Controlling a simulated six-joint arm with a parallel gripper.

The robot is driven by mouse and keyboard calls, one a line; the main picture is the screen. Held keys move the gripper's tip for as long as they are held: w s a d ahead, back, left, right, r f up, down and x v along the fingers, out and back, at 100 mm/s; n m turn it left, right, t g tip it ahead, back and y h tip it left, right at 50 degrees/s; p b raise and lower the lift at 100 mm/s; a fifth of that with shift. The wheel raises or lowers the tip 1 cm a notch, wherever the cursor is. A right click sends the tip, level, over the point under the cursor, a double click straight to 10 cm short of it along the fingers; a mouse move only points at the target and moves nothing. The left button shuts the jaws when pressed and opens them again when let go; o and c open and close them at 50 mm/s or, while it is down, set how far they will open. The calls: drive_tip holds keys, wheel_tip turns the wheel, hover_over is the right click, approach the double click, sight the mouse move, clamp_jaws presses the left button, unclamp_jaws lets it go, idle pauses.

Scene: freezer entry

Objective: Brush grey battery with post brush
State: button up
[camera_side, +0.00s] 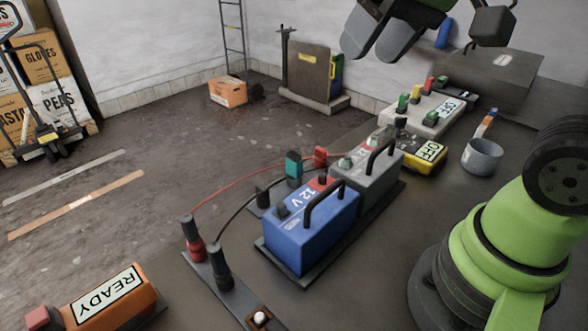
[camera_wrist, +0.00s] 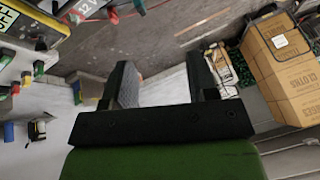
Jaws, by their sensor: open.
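The grey battery (camera_side: 368,181) stands on the dark bench behind the blue 12 V battery (camera_side: 312,232). It has a black carry handle and terminals on top. A grey cup (camera_side: 482,157) at the right holds an upright stick with an orange, white and blue handle (camera_side: 487,123), which looks like the post brush; its lower end is hidden in the cup. My gripper (camera_side: 372,45) is high at the top of the side view, well above and apart from the batteries and cup. In the wrist view my gripper (camera_wrist: 162,75) is open, with nothing between its fingers.
A yellow box marked OFF (camera_side: 425,157) sits beside the grey battery. A pale tray (camera_side: 408,118) with coloured terminals lies behind it. Red and black cables run to clamps at the bench's left edge. An orange READY box (camera_side: 110,300) is at front left.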

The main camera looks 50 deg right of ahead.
drive_tip(key=w+d+f+n+g, duration=0.1)
drive_tip(key=w+d+f+g, duration=0.1)
drive_tip(key=w+f, duration=0.5)
drive_tip(key=n+g+h, duration=0.1)
drive_tip(key=n+g, duration=0.1)
drive_tip(key=g, duration=0.1)
hover_over(294, 152)
wheel_tip(294, 152, down, 12)
drive_tip(key=shift+r, duration=0.25)
wheel_tip(294, 152, down, 4)
drive_tip(key=shift+f, duration=0.25)
drive_tip(key=shift+s+a+f, duration=0.1)
drive_tip(key=shift+f, duration=1.4)
drive_tip(key=shift+s+a+f, duration=0.1)
drive_tip(key=shift+f, duration=1.35)
clamp_jaws()
